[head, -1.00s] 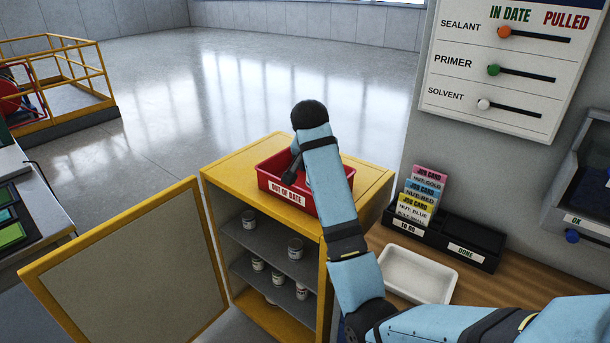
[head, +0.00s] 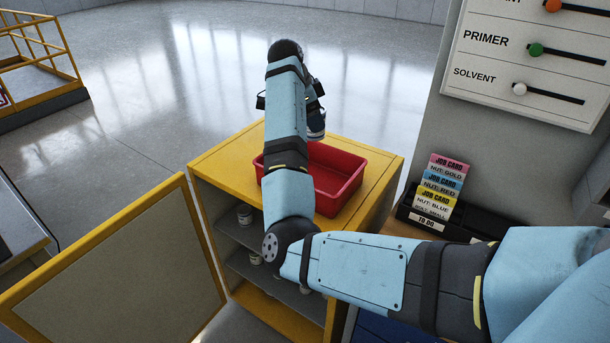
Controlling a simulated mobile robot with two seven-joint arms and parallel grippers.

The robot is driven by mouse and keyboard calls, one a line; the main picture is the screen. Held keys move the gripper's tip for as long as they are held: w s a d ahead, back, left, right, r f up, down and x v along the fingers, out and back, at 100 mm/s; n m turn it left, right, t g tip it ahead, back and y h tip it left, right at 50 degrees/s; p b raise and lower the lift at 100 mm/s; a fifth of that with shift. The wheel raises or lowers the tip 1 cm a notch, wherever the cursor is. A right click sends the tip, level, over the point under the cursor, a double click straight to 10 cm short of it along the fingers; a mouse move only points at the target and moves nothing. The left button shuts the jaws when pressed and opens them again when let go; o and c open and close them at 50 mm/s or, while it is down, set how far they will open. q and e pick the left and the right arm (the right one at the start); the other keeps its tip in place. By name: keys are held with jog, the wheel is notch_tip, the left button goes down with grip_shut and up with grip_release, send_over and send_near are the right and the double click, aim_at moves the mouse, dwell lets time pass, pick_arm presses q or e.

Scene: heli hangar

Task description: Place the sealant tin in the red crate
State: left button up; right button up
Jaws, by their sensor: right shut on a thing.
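The red crate (head: 347,188) sits on top of the yellow cabinet (head: 228,158). My right arm crosses in front of its left part and hides its label. My right gripper (head: 315,112), partly hidden behind its own arm, is above the crate's back edge. It is shut on a small tin (head: 316,130), which hangs near the rim; its label cannot be read. The crate's visible inside looks empty. My left gripper is not in view.
The cabinet's door (head: 125,270) stands open to the left, with several small tins on the shelves inside. A job card rack (head: 425,222) stands at the right below the wall board (head: 530,60). Floor behind the cabinet is clear.

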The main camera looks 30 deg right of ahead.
jog(key=f, duration=1.2)
jog(key=f+p, duration=0.1)
jog(key=f, duration=0.5)
jog(key=shift+s+f, duration=0.25)
jog(key=shift+f, duration=0.2)
jog(key=o, duration=0.9)
jog(key=shift+f, duration=0.1)
jog(key=shift+r, duration=0.35)
jog(key=v, duration=1.2)
jog(key=shift+b, duration=0.45)
jog(key=shift+f, duration=0.1)
